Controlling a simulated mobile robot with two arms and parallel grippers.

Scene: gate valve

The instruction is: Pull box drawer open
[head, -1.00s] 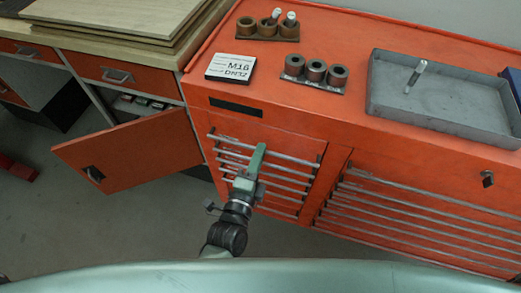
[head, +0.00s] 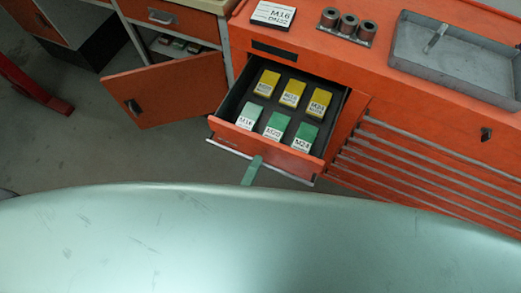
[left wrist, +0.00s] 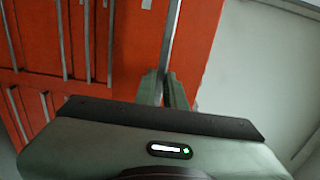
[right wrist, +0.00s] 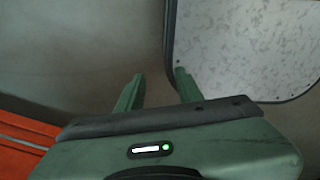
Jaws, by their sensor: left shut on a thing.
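The top left drawer (head: 290,158) of the orange cabinet is pulled out toward me. Inside it lie yellow boxes (head: 292,93) in a back row and green boxes (head: 276,125) in a front row; the front ones include labels M16 and M24. My left gripper (head: 251,168) is at the drawer's front edge, most of it hidden by my own body. In the left wrist view its fingers (left wrist: 164,90) are shut on the metal handle bar (left wrist: 171,35). My right gripper (right wrist: 158,90) shows only in the right wrist view, open and empty.
On the cabinet top (head: 375,75) are an M16 DN32 sign (head: 273,14), a rack of round sockets (head: 346,25) and a grey tray (head: 465,68). An orange cupboard door (head: 170,92) hangs open at the left. Other drawers (head: 425,180) at the right are shut.

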